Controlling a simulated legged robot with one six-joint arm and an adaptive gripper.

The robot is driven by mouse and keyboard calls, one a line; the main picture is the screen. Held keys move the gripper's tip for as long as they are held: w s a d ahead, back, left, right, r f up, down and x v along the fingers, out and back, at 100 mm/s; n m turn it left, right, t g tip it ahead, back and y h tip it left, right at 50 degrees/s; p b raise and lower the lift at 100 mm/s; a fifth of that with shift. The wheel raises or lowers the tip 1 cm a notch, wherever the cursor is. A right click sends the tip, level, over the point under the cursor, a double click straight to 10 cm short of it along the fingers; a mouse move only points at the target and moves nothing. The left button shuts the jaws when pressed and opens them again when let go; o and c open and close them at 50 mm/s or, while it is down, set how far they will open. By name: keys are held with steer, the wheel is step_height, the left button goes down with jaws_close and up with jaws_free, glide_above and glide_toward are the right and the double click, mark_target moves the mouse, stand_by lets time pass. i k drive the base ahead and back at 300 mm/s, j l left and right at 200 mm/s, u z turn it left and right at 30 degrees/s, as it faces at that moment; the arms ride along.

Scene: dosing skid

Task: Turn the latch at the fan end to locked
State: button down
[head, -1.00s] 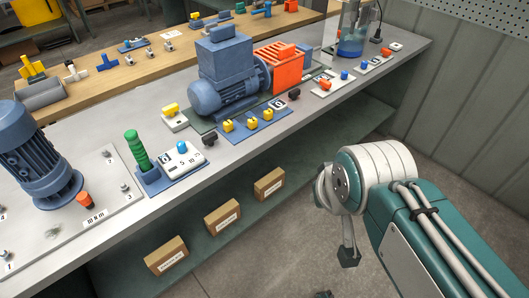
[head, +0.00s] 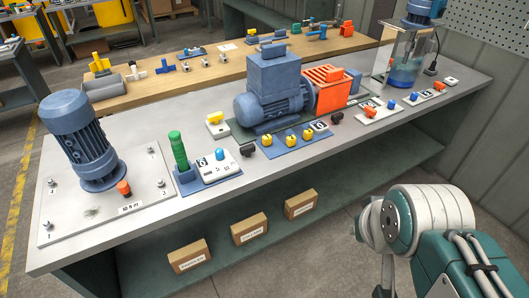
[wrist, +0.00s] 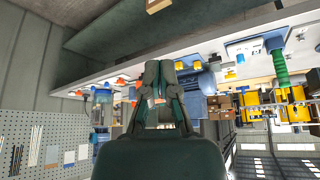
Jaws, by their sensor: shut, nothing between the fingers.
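A blue motor set (head: 272,95) with an orange slatted guard (head: 331,88) stands on the grey bench. A small black knob-like latch (head: 247,150) sits at the bench front, near the motor's rounded left end. A similar black one (head: 337,117) sits below the orange guard. Which way either handle is set is too small to tell. My gripper (wrist: 161,78) is shut and empty in the wrist view, with the bench underside and front edge beyond it. In the head view my arm is at the lower right, in front of the bench and apart from both latches; the fingertips are cut off there.
Another blue motor (head: 80,140) stands at left. Boxes (head: 248,230) lie on the lower shelf. The floor before the bench is open.

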mark_target(246, 150)
steer(key=i+j+u, duration=0.2)
steer(key=i, duration=0.2)
steer(key=i+j+u, duration=0.2)
steer(key=i, duration=0.25)
